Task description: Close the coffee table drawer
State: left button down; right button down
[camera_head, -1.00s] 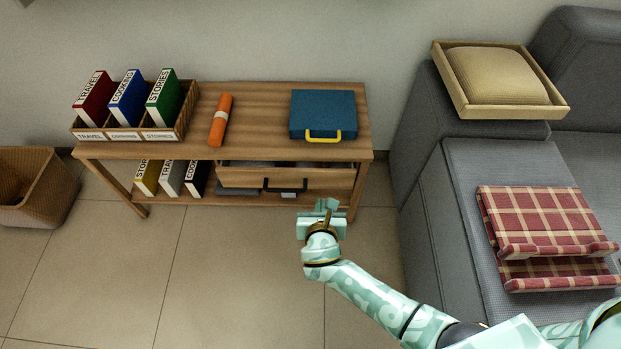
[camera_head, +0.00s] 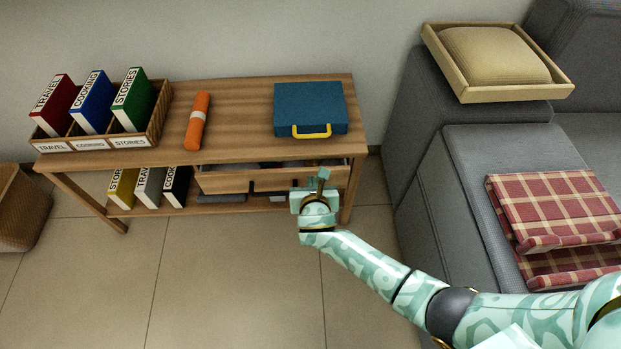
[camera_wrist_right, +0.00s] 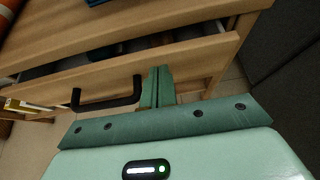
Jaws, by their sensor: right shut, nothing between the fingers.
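The wooden coffee table (camera_head: 237,93) stands against the wall. Its drawer (camera_head: 222,184) is partly open; dark contents show in the gap behind its front panel, and the front also shows in the wrist view (camera_wrist_right: 200,57). A black bar handle (camera_wrist_right: 105,103) is on the drawer front. My right gripper (camera_head: 320,179) is shut and empty, at the right part of the drawer front. In the wrist view its fingers (camera_wrist_right: 158,76) are right of the handle, close against the panel; I cannot tell if they touch. My left gripper is not in view.
On the tabletop are a book rack (camera_head: 107,143), an orange roll (camera_head: 197,121) and a blue case (camera_head: 311,108). Several books (camera_head: 150,186) stand on the lower shelf. A grey sofa (camera_head: 447,234) is at the right, a basket (camera_head: 21,210) at the left. Floor in front is clear.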

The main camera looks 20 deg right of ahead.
aim_at(312, 171)
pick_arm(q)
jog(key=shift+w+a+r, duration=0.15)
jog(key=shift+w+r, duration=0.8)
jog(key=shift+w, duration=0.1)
pick_arm(e)
jog(key=shift+w+d, duration=0.2)
jog(key=shift+w, duration=0.45)
jog(key=shift+w+d, duration=0.2)
jog(key=shift+w, duration=0.45)
jog(key=shift+w+d, duration=0.2)
jog(key=shift+w, duration=0.4)
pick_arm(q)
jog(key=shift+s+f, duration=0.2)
